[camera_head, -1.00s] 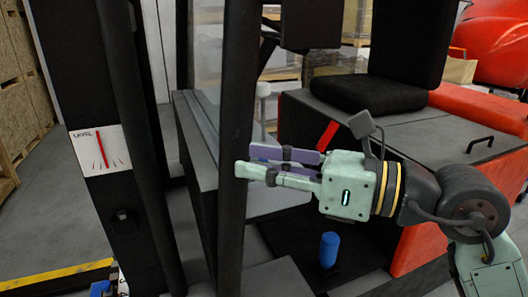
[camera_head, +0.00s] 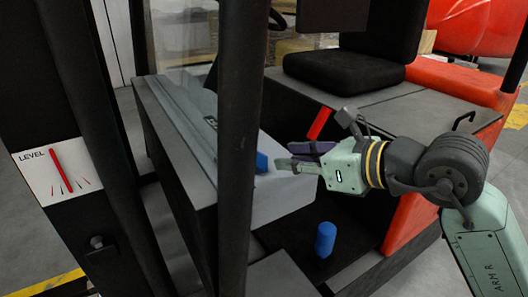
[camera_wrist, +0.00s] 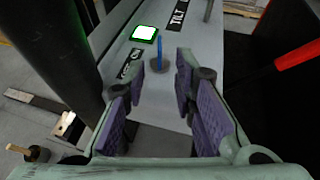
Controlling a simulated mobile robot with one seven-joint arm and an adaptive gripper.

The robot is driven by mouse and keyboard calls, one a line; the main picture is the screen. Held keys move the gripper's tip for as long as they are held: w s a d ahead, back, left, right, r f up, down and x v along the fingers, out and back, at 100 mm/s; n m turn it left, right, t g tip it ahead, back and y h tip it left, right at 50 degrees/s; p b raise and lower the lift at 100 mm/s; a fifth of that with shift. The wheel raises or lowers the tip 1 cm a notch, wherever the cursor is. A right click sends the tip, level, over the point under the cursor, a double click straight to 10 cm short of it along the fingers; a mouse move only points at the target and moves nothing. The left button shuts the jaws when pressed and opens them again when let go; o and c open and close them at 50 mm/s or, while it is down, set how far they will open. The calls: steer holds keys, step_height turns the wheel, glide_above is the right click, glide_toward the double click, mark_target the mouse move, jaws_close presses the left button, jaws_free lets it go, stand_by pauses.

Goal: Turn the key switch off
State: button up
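The key switch shows in the wrist view as a thin upright blue key (camera_wrist: 158,54) on a round dark base on the grey console. In the head view the blue key (camera_head: 262,162) shows just right of the black post, against the console's side. My gripper (camera_head: 288,157) is to the right of the key, its fingers pointing at it with a small gap. In the wrist view my gripper (camera_wrist: 158,82) is open and empty, with the key beyond and roughly centred between the fingertips. The label beside the key is partly hidden by the left finger.
A green-lit white button (camera_wrist: 144,33) and a TILT label (camera_wrist: 179,14) are on the console. A black post (camera_head: 238,150) stands close left of the key. A red lever (camera_head: 320,122) rises behind my gripper. A blue cylinder (camera_head: 325,239) stands below.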

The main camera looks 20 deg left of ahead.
mark_target(266, 156)
steer(key=p+x, duration=0.2)
steer(key=x, duration=0.5)
steer(key=shift+w+a+f, duration=0.1)
steer(key=shift+a+f, duration=0.05)
steer(key=shift+a, duration=0.1)
steer(key=shift+c, duration=0.2)
jaws_close()
